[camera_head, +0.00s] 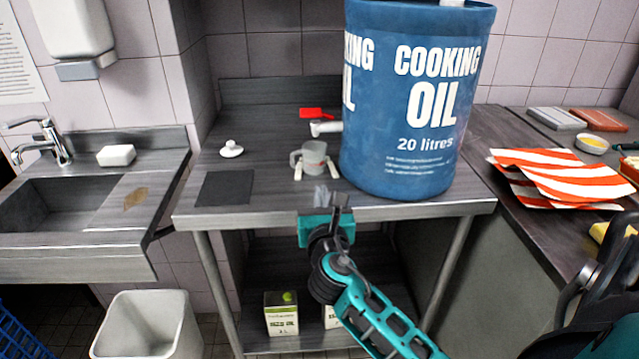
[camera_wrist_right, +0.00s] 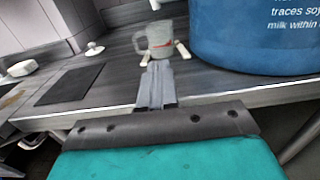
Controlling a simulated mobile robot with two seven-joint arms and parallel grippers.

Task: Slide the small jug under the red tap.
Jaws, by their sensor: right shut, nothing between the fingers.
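The small jug (camera_head: 314,156) is grey and translucent, with its handle to the left. It stands upright on the steel table, left of the big blue oil drum. It also shows in the right wrist view (camera_wrist_right: 158,38), just past the fingertips. The red tap (camera_head: 316,113) has a red lever and a white spout (camera_head: 325,127) at the drum's left side, behind and above the jug. My right gripper (camera_head: 327,197) is shut and empty at the table's front edge, in front of the jug. I cannot tell whether it touches the jug. My left gripper is not in view.
Two short white pieces (camera_head: 298,172) flank the jug's base. The blue drum (camera_head: 415,110) blocks the right. A white lid (camera_head: 231,149) and a dark mat (camera_head: 223,188) lie on the left. The table between mat and jug is clear. A sink (camera_head: 60,205) is far left.

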